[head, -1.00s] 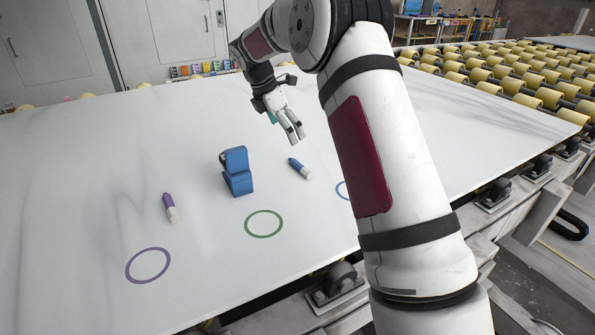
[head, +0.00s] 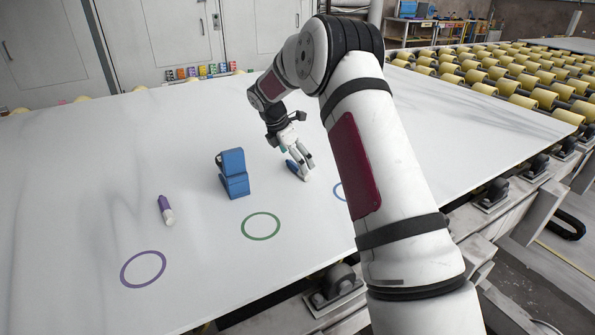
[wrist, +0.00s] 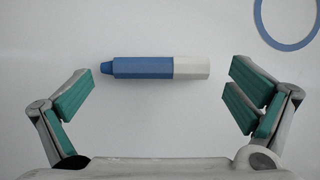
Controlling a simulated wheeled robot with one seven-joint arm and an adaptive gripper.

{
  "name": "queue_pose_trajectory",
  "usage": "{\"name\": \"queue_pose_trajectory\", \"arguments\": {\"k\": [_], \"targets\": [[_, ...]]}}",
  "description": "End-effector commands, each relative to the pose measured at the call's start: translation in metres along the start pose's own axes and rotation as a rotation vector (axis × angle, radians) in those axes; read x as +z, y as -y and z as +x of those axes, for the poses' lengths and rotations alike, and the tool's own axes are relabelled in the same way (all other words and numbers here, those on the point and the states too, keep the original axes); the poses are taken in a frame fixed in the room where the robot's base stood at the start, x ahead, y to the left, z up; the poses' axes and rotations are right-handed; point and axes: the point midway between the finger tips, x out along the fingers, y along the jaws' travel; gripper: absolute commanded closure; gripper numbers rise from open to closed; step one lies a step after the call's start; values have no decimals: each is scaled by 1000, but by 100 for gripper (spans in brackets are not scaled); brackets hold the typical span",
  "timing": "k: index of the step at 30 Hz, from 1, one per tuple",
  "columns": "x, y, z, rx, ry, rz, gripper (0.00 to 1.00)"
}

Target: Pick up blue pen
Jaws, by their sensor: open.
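The blue pen (wrist: 145,68) lies flat on the white slab, with a blue body and a white end. In the wrist view it lies crosswise, ahead of and between the spread fingers. My gripper (wrist: 160,98) is open and empty, with green finger pads. In the head view my gripper (head: 304,167) is low, just over the blue pen (head: 292,169), and partly hides it. I cannot tell there whether a fingertip touches the pen.
A blue block-like object (head: 234,174) stands left of my gripper. A purple pen (head: 165,210) lies farther left. Purple (head: 143,269), green (head: 261,226) and blue (wrist: 284,42) rings mark the white slab (head: 70,180). Yellow rollers (head: 490,70) lie beyond its right edge.

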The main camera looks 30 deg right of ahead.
Motion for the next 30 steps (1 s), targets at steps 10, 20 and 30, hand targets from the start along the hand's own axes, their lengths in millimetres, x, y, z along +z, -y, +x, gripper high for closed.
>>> {"name": "queue_pose_trajectory", "arguments": {"k": [10, 20, 30], "targets": [[0, 1, 29, -1, 0, 0, 0], [-1, 2, 30, -2, -1, 0, 34], [-2, 3, 32, -7, -3, -1, 34]]}}
